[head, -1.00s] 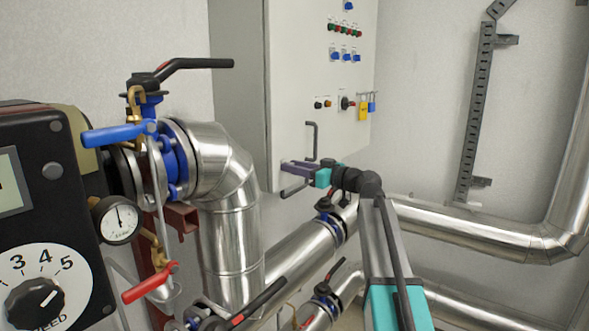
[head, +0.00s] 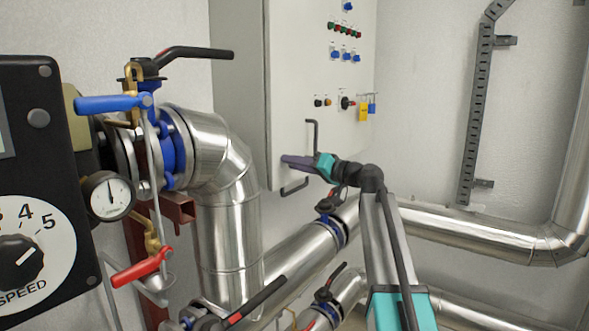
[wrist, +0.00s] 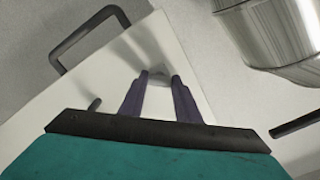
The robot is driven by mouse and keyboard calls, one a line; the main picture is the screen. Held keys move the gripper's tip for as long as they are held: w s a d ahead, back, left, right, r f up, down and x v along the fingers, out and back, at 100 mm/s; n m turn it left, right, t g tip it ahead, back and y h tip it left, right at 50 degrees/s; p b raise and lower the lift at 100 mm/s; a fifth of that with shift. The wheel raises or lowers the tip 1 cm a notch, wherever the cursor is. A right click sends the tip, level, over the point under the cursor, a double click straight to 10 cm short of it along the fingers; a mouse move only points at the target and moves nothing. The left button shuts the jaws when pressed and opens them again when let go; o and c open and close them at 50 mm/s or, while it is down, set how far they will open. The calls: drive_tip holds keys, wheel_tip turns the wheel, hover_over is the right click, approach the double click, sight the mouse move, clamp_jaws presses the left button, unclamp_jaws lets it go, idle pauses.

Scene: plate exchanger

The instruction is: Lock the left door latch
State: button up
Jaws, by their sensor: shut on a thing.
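The pale cabinet door (head: 300,70) is closed, with a dark upright handle (head: 312,136) and a second dark handle (head: 294,190) near its lower edge. My gripper (head: 286,160), with dark purple fingers, reaches the door's lower left part between these handles. In the wrist view my gripper (wrist: 158,76) has its two fingers around a small grey piece, the latch (wrist: 158,79), at the door face. The fingers largely hide the latch, and its turn angle cannot be told. A dark handle (wrist: 85,38) shows at the wrist view's upper left.
Silver pipes with valves (head: 330,230) run below the cabinet. A large pipe elbow (head: 215,150) with blue-handled and red-handled valves stands left. A black control box (head: 30,180) is at the near left.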

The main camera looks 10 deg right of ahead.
drive_tip(key=m+p, duration=0.1)
drive_tip(key=m, duration=0.9)
idle(0.7)
drive_tip(key=o, duration=1)
drive_tip(key=shift+o, duration=0.2)
drive_tip(key=b+v, duration=0.4)
drive_tip(key=v, duration=1)
